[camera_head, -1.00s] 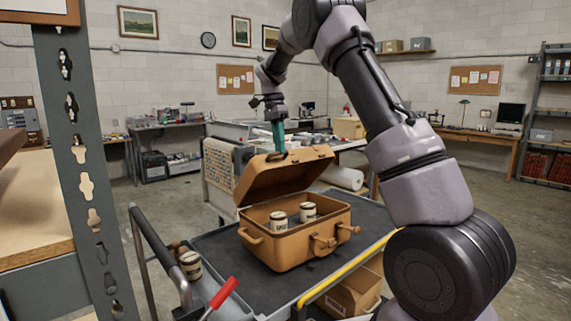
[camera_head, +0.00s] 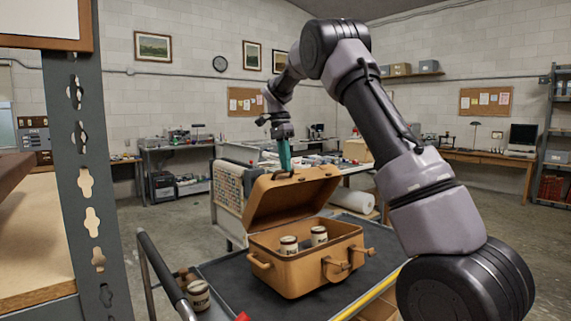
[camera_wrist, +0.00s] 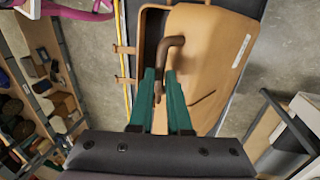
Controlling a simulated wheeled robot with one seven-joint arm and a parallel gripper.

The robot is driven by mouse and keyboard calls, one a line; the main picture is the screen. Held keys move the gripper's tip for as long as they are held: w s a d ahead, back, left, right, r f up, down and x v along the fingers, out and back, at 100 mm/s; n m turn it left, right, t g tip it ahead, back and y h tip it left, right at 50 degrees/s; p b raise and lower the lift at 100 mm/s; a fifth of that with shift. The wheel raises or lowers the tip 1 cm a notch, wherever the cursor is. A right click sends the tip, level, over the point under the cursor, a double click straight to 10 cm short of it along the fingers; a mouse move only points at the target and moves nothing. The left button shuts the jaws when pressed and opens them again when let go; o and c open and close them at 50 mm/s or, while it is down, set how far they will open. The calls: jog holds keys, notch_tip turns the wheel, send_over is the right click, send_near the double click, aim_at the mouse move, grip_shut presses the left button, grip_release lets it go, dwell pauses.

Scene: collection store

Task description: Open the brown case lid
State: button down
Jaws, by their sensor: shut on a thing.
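The brown case (camera_head: 305,272) stands on the dark top of a cart, its lid (camera_head: 292,200) raised at a steep tilt over the body. My gripper (camera_head: 285,166) is at the upper edge of the lid. In the wrist view my green fingers (camera_wrist: 161,88) are closed on the brown lid handle (camera_wrist: 174,42). The lid (camera_wrist: 205,60) fills much of that view. Two white jars with dark labels, a left one (camera_head: 289,245) and a right one (camera_head: 319,236), stand in the open case body.
The cart top (camera_head: 235,266) has bare room left of the case. Another jar (camera_head: 198,295) is near the cart's left handle (camera_head: 165,272). A grey perforated upright (camera_head: 90,190) stands close at the left. A workbench with items is behind the case.

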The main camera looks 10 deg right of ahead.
jog(key=shift+f, duration=0.15)
jog(key=c, duration=1.2)
grip_release()
jog(key=shift+o, duration=0.2)
